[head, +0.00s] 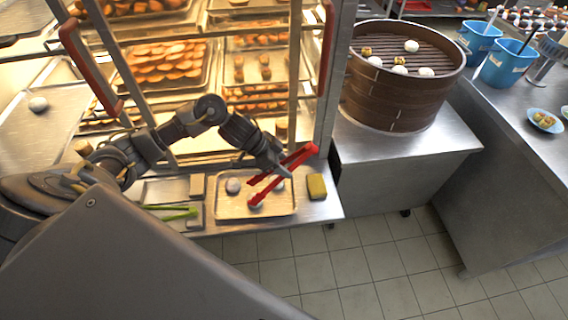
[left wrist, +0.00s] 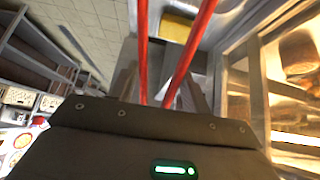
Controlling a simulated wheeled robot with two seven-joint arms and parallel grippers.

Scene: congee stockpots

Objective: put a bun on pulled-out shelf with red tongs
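My left gripper (head: 284,168) is shut on the red tongs (head: 297,158), which also show between its fingers in the left wrist view (left wrist: 142,50). The tongs slant down to the left over a metal tray (head: 228,209) on the counter; their arms are spread. Another pale bun (head: 233,186) lies on the tray, and one (head: 280,184) is partly hidden by the tongs. A metal shelf (head: 55,128) at the far left bears one pale bun (head: 38,104). My right gripper is not in view.
A lit glass cabinet (head: 165,75) of baked goods stands behind the tray; red-handled door frames (head: 90,68) rise near my left arm. Green tongs (head: 172,211) lie left of the tray, a yellow block (head: 316,187) right. A bamboo steamer (head: 400,100) stands farther right.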

